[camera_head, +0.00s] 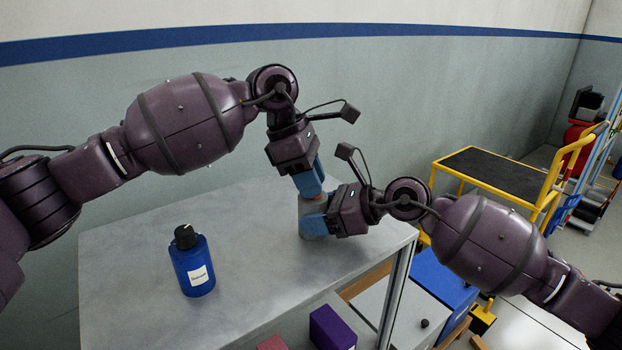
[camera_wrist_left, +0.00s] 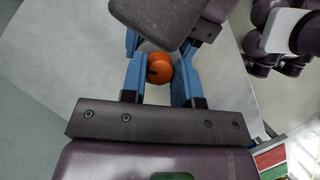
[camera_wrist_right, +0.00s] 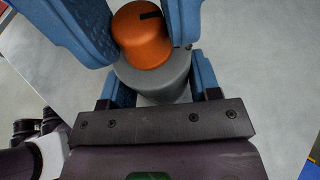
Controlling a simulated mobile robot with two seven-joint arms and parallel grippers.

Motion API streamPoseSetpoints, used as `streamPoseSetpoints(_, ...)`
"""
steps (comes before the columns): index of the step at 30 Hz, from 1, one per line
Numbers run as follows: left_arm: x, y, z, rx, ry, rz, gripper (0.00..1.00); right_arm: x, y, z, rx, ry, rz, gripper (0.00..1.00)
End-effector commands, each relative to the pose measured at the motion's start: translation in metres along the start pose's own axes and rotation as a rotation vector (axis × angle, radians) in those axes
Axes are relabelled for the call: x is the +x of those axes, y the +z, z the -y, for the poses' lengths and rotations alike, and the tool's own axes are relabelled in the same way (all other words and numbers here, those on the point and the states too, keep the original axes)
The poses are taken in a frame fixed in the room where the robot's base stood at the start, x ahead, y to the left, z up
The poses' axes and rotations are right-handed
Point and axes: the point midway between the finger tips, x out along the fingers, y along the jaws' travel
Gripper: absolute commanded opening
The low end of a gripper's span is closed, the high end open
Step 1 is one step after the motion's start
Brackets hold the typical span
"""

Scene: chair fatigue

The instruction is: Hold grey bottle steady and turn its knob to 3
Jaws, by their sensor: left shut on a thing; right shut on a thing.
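The grey bottle (camera_head: 312,206) stands at the table's right part, mostly hidden by my grippers in the head view. In the right wrist view, its grey body (camera_wrist_right: 158,80) carries an orange knob (camera_wrist_right: 140,38) with a dark mark. My right gripper (camera_head: 318,221) is shut on the bottle's body from the side. My left gripper (camera_head: 310,181) comes from above and is shut on the knob. The left wrist view shows the knob (camera_wrist_left: 159,66) between its blue fingers, with a dark mark facing left. No scale numbers can be read.
A blue bottle (camera_head: 193,267) with a black cap stands upright on the grey table (camera_head: 130,255), left of the grippers. A purple box (camera_head: 332,328) sits below the table's front edge. A yellow cart (camera_head: 500,175) stands beyond it at right.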

Motion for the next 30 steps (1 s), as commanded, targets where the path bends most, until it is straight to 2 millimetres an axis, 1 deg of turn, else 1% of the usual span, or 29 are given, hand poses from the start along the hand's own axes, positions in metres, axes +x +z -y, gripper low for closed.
streamPoseSetpoints(9, -0.0002, 0.0004, -0.0004, 0.107, -0.044, -0.001, 0.05, -0.0001, -0.0002, 0.0003, 0.001, -0.001, 0.000, 0.18)
streamPoseSetpoints(25, -0.0002, 0.0003, -0.0003, 0.127, -0.052, 0.000, 0.05, -0.0001, -0.0002, 0.0002, 0.001, 0.000, 0.000, 0.18)
streamPoseSetpoints(26, -0.0002, 0.0003, -0.0003, 0.127, -0.052, 0.000, 0.32, -0.0001, -0.0002, 0.0002, 0.001, 0.000, 0.000, 0.18)
streamPoseSetpoints(30, -0.0002, 0.0003, -0.0004, 0.127, -0.052, 0.000, 0.53, -0.0001, -0.0002, 0.0002, 0.001, 0.000, 0.000, 0.18)
